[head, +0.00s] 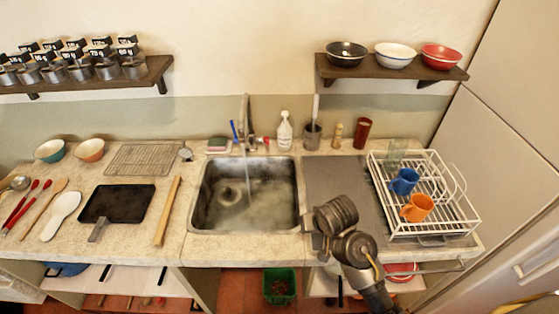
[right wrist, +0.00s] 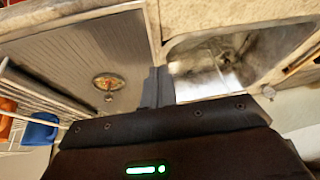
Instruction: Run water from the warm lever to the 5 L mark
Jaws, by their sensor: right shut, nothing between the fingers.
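The sink basin (head: 201,212) is in the middle of the counter in the head view. Cloudy grey water (head: 255,205) appears to lie in it, with the round drain (head: 230,195) showing through. The tap (head: 246,115) stands behind it, with a small red part (head: 266,140) at its right. A faint pale streak hangs below the tap; I cannot tell a stream for sure. I cannot make out a litre mark. My right gripper (right wrist: 157,72) is shut and empty, near the sink's right rim. My left gripper is out of view.
A white dish rack (head: 455,212) with a blue mug (head: 404,181) and an orange mug (head: 418,208) stands at the right. A soap bottle (head: 285,132) and a brush holder (head: 312,137) stand behind the sink. A black tray (head: 117,203) lies at the left.

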